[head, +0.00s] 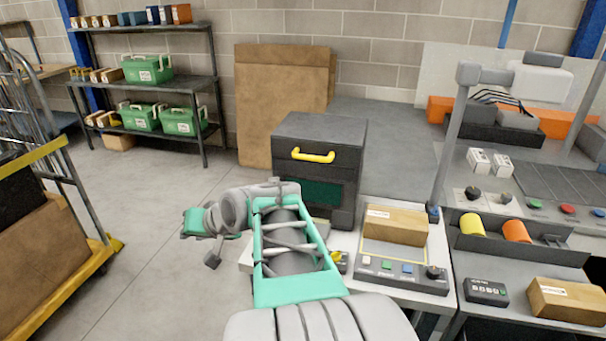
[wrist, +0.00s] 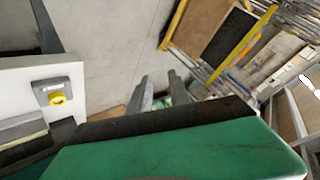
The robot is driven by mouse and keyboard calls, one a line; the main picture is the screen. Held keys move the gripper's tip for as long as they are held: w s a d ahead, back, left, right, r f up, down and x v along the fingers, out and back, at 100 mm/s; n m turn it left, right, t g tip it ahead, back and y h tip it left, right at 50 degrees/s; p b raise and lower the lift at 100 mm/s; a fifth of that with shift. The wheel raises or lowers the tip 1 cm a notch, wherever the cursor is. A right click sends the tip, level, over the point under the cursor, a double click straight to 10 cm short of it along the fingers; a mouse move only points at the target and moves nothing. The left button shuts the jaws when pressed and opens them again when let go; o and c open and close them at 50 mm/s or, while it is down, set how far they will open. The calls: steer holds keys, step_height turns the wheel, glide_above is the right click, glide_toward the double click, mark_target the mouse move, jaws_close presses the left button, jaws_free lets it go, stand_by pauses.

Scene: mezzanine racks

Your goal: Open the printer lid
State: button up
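A dark green panel shows lower on the front. My arm reaches forward and bends left, partly covering the area below the printer. My gripper is to the left of the printer, apart from the handle. In the wrist view its two grey fingers (wrist: 161,86) stand apart with nothing between them. The printer's handle is not seen in the wrist view.
A cardboard box (head: 396,226) and a button panel (head: 400,272) sit right of the printer. A yellow button box (wrist: 57,97) shows in the wrist view. A shelf (head: 150,88) with green cases stands behind left; a trolley (head: 50,245) is at left. Floor between is clear.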

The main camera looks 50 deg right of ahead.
steer(key=d+m+t+h+b, duration=0.1)
steer(key=d+m+t+b, duration=0.15)
steer(key=d, duration=0.65)
steer(key=m+t+h+b, duration=0.4)
steer(key=m+t+h, duration=0.25)
steer(key=m, duration=0.45)
glide_toward(309, 158)
steer(key=x, duration=0.3)
steer(key=shift+g, duration=0.3)
steer(key=p+x, duration=0.2)
steer(key=x, duration=0.5)
steer(key=shift+w+d, duration=0.25)
steer(key=shift+d, duration=0.05)
jaws_close()
